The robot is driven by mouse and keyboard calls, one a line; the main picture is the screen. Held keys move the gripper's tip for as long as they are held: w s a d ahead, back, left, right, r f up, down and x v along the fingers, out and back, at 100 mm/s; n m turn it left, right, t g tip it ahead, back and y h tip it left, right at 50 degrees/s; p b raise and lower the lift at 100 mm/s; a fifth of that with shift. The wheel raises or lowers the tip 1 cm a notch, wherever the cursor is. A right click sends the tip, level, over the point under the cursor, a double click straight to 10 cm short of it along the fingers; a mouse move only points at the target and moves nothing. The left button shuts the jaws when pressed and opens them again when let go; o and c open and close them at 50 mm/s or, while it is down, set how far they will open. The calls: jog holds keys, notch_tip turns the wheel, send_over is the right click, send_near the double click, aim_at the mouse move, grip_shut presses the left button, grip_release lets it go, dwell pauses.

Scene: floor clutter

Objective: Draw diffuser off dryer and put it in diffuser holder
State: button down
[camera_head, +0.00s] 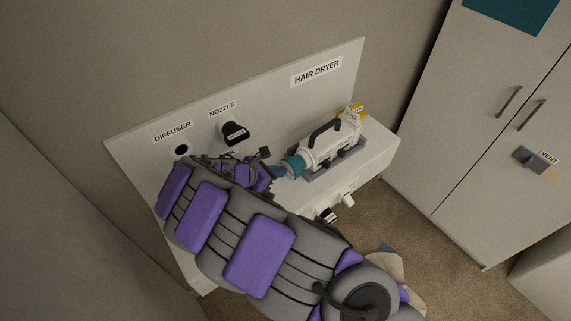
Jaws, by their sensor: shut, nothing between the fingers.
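The hair dryer (330,150), white with a dark handle, lies in a grey cradle on the white shelf under the "HAIR DRYER" label. A teal piece (293,165), which looks like the diffuser, is at its left end. My gripper (266,164) is just left of this piece, shut and empty. My arm's purple and grey links hide part of the shelf, and I cannot tell whether the gripper touches the teal piece. The diffuser holder (181,150) shows as a dark round spot under the "DIFFUSER" label at the panel's left, partly close behind my arm.
A black nozzle (234,133) sticks out from the panel (278,91) under its "NOZZLE" label. Small white and black parts (328,215) stick out at the shelf's front. A cabinet (465,130) stands at the right.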

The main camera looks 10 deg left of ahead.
jog(key=shift+s+a+r+p, duration=0.1)
jog(key=shift+s+a+p, duration=0.25)
jog(key=shift+s+a, duration=0.1)
jog(key=shift+s+a+p, duration=0.25)
jog(key=shift+s+a, duration=0.1)
jog(key=shift+a, duration=0.25)
jog(key=shift+s+a+p, duration=0.2)
jog(key=shift+s+a, duration=0.15)
jog(key=shift+a, duration=0.2)
jog(key=shift+d, duration=0.1)
jog(key=c, duration=1.9)
grip_release()
jog(key=shift+d, duration=0.1)
jog(key=o, duration=0.5)
jog(key=p+v, duration=0.3)
jog(key=v, duration=1.4)
jog(key=shift+s, duration=0.15)
